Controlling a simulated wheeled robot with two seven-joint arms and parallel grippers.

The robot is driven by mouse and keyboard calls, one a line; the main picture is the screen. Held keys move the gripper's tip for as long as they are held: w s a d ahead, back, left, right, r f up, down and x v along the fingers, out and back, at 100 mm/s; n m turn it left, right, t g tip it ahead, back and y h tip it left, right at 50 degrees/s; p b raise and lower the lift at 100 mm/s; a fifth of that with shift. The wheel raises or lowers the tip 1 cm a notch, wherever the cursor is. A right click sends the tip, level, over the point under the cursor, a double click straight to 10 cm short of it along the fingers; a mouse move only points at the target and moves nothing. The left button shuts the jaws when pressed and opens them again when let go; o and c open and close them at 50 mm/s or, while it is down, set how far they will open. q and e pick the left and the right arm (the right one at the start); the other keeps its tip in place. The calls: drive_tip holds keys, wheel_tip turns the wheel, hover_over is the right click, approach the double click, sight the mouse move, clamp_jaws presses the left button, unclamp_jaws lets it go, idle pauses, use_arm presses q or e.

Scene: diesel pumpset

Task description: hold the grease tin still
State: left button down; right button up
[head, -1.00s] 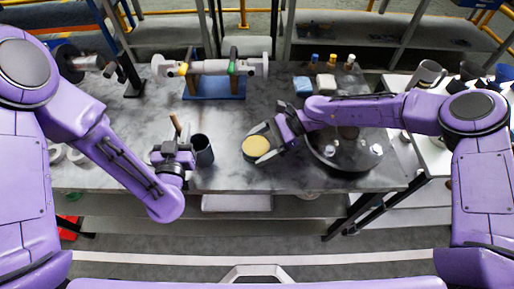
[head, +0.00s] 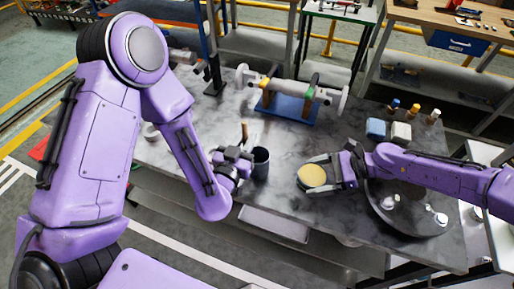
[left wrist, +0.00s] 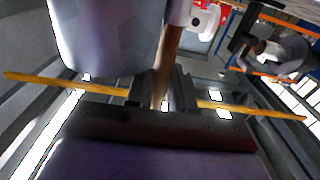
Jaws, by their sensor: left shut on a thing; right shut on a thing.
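The grease tin (head: 312,176), round with a pale yellow top, is at the middle of the grey table in the head view. My right gripper (head: 327,172) comes from the right and is shut around its side. My left gripper (head: 240,154) is shut on a wooden handle (head: 244,130), left of the tin and beside a dark cup (head: 261,163). In the left wrist view the brown handle (left wrist: 169,62) stands between the fingers, with the grey cup (left wrist: 105,35) close by on the left. The handle's lower end is hidden.
A round dark plate (head: 405,215) with small metal parts lies right of the tin, under my right arm. A pipe assembly on a blue base (head: 287,109) stands behind. A blue block (head: 376,128) and small bottles are at the back right. Table between cup and tin is clear.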

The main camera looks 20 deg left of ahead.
use_arm(q)
drive_tip(key=w+a+r+n+y, duration=0.4)
drive_tip(key=w+a+r+y, duration=0.25)
drive_tip(key=r, duration=0.25)
drive_tip(key=s+d+r+m+g+h, duration=0.1)
drive_tip(key=s+d+m+g+h, duration=0.2)
drive_tip(key=d+m+h, duration=0.65)
drive_tip(key=s+d+m+g+h, duration=0.2)
drive_tip(key=s+d+m+h, duration=0.15)
drive_tip(key=d+h, duration=1)
drive_tip(key=d+f+y, duration=0.3)
drive_tip(key=f, duration=0.2)
drive_tip(key=shift+w+d+f+y, duration=0.15)
drive_tip(key=shift+w+f+y, duration=0.1)
drive_tip(key=shift+w+y, duration=0.1)
drive_tip(key=shift+s+f, duration=0.1)
drive_tip(key=shift+f, duration=0.5)
idle(0.4)
